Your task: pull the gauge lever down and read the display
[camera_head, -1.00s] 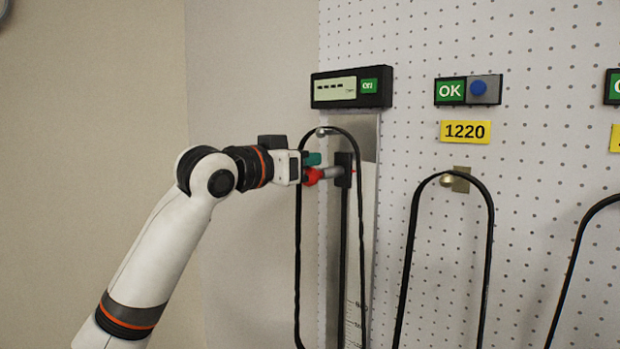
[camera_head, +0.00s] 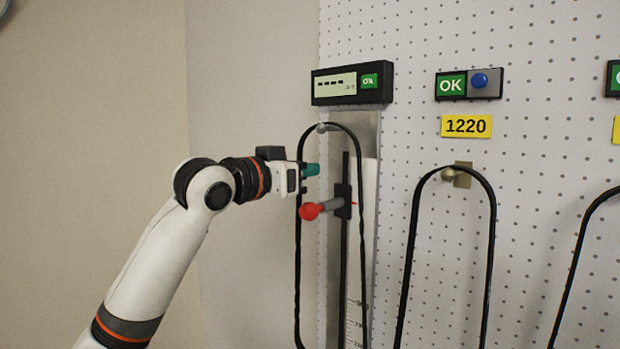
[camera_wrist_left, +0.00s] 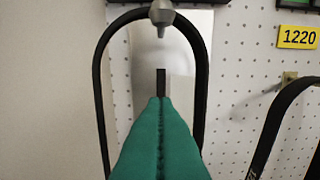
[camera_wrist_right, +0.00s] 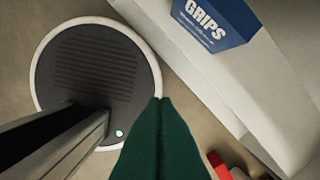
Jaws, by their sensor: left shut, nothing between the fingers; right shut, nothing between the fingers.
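The gauge lever (camera_head: 325,207) has a red ball knob and a grey shaft on a black slider block. It sits on a dark vertical rail in the upper part of the gauge's metal plate. The display (camera_head: 350,83) above shows dashes beside a green button. My left gripper (camera_head: 312,170) is shut and empty, just above the red knob and apart from it. In the left wrist view its green fingers (camera_wrist_left: 160,105) are pressed together; the lever is hidden there. My right gripper (camera_wrist_right: 160,105) is shut and empty, seen only in its wrist view.
A black elliptical loop (camera_head: 298,240) hangs from a peg in front of the gauge. Another loop (camera_head: 408,240) hangs to the right, below a yellow 1220 label (camera_head: 466,126) and an OK box (camera_head: 468,84). A blue GRIPS box (camera_wrist_right: 212,22) is near my right gripper.

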